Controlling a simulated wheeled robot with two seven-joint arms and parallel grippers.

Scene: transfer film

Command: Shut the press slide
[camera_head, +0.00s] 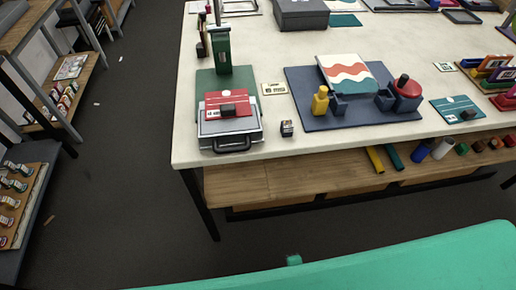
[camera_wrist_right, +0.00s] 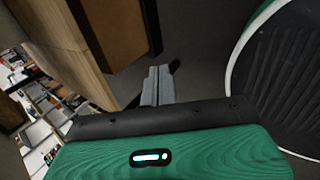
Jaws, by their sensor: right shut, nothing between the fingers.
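The press has a green column (camera_head: 221,52) and a dark green base, standing at the left end of the white table in the head view. Its light grey slide (camera_head: 210,130) sticks out of the front of the base, toward the table's near edge, with a black handle (camera_head: 233,145) at its front. A red and white sheet with a small dark block lies on top of the slide. My right gripper (camera_wrist_right: 158,75) is shut and empty in the right wrist view, over the dark floor and away from the press. My left gripper is in neither view.
The white table (camera_head: 185,145) has a wooden shelf (camera_head: 250,185) below its front edge. A dark blue board (camera_head: 350,121) with a wavy-striped piece, a yellow piece and a red piece lies right of the press. A small dark block (camera_head: 287,128) stands between them.

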